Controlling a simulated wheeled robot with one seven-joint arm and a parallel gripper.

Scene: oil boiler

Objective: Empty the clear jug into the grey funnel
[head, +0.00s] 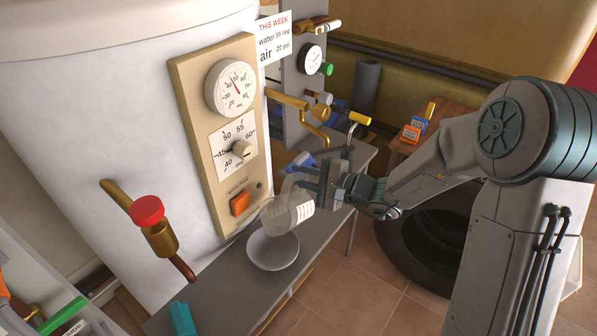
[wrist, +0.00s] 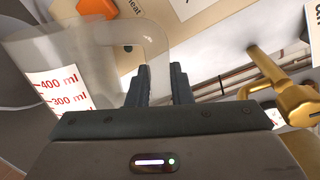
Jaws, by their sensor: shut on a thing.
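The clear jug (head: 286,212) is in my gripper, tilted steeply over the grey funnel, with its mouth toward the lower left in the head view. My gripper (head: 318,187) is shut on the jug's handle. In the wrist view, the jug (wrist: 70,60) shows red 400 ml and 300 ml marks, and its handle runs between the fingers of my gripper (wrist: 158,85). The grey funnel (head: 273,251) is a wide pale bowl shape on the grey bench, right under the jug. I cannot make out any liquid in the jug or the funnel.
The boiler's beige panel (head: 218,130) with dials and an orange switch (head: 240,203) stands behind the jug. A brass tap (head: 300,108) juts out above the bench (head: 215,295). A teal object (head: 182,318) is at the bench's near end.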

